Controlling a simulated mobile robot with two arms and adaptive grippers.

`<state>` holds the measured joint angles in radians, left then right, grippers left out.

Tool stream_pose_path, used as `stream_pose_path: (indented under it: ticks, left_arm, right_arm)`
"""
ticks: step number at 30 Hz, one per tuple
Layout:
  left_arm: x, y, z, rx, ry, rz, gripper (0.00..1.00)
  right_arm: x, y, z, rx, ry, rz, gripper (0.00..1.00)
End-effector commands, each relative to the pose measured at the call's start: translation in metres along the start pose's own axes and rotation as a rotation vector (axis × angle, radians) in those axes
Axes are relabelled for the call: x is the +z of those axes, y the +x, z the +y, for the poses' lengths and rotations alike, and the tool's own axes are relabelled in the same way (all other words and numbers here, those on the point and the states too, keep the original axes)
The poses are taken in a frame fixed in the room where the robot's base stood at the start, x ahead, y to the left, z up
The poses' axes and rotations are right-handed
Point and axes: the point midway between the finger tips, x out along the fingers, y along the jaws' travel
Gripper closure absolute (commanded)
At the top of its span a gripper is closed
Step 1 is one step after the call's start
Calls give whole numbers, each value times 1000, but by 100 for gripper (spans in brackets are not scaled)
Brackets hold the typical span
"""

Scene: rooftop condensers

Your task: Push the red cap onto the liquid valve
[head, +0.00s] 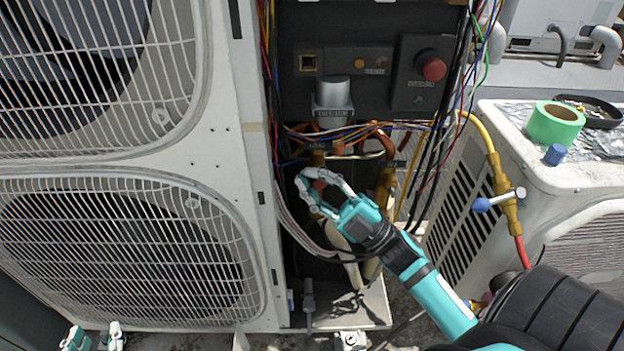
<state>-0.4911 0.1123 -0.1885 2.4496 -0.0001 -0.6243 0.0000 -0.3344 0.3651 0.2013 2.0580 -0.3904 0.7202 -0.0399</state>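The red cap (319,186) is between the fingertips of my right gripper (322,182), which is shut on it inside the open service bay. The fingers hide part of the cap. The brass liquid valve (318,159) is just above and behind the cap, under a small label that is hard to read. I cannot tell whether cap and valve touch. My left gripper (95,335) is at the bottom left edge, only its tips showing, spread apart and empty, far from the cap and valve.
Wires and a copper pipe (376,134) crowd the valves. A second brass valve (385,180) stands to the right. A blue cap (555,154) and green tape (555,125) rest on the right-hand unit. A yellow hose (481,130) hangs beside it. The fan unit (258,230) borders the left.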

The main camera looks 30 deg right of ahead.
Motion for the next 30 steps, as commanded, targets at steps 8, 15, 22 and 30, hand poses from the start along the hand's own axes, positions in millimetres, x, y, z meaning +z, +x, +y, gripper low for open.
stream_pose_path:
  ticks: [8,15,22,30]
  left_arm:
    - [1,0,0,0,0,-6,60]
    - [2,0,0,0,0,-8,60]
    - [2,0,0,0,0,-9,60]
    - [2,0,0,0,0,-9,60]
  right_arm:
    - [4,1,1,-1,0,0,100]
    - [7,3,2,0,0,0,100]
    - [8,3,3,1,-1,-1,89]
    - [8,3,2,0,0,-1,63]
